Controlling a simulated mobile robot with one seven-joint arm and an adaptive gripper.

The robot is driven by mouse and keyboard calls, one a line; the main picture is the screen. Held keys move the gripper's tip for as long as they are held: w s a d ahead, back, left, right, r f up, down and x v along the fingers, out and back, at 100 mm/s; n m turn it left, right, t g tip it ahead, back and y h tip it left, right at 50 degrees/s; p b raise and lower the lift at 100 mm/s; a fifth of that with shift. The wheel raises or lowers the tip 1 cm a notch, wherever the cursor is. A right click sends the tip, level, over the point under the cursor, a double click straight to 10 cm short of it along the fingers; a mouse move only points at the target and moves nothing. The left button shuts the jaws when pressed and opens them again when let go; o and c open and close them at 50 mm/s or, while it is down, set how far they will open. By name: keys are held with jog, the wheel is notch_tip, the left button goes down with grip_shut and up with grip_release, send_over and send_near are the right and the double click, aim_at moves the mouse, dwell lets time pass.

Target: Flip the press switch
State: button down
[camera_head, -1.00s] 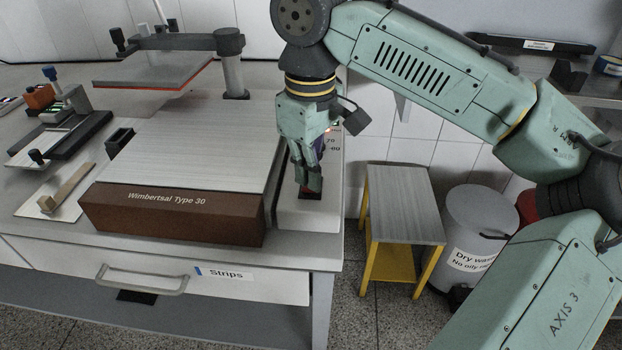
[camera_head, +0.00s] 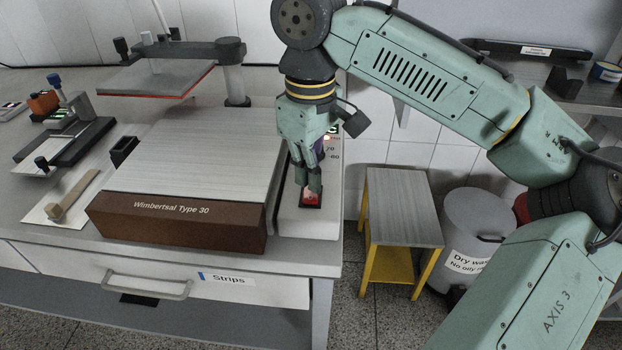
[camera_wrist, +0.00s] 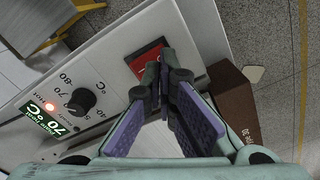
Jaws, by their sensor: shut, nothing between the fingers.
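The press (camera_head: 190,160) has a flat silver plate and a brown front marked "Wimbertsal Type 30". Its pale control panel (camera_head: 310,222) runs along the right side. The switch also shows in the wrist view (camera_wrist: 147,58), partly hidden by my fingertips. My gripper (camera_head: 308,190) points down with its fingers shut and empty, right at the switch. I cannot tell whether the fingertips touch it. In the wrist view a green display (camera_wrist: 40,115) reads 70 °C and a red lamp (camera_wrist: 52,107) glows.
A black knob (camera_wrist: 82,100) stands on the panel. A raised plate on an arm (camera_head: 160,77) is behind the press. Small tools and a wooden-handled item (camera_head: 72,196) lie left. A yellow-legged stool (camera_head: 402,205) and grey bin (camera_head: 476,225) stand right of the bench.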

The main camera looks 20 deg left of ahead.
aim_at(310, 197)
jog(key=shift+r+p, duration=2.15)
jog(key=shift+r, duration=0.15)
jog(key=shift+s+f, duration=0.1)
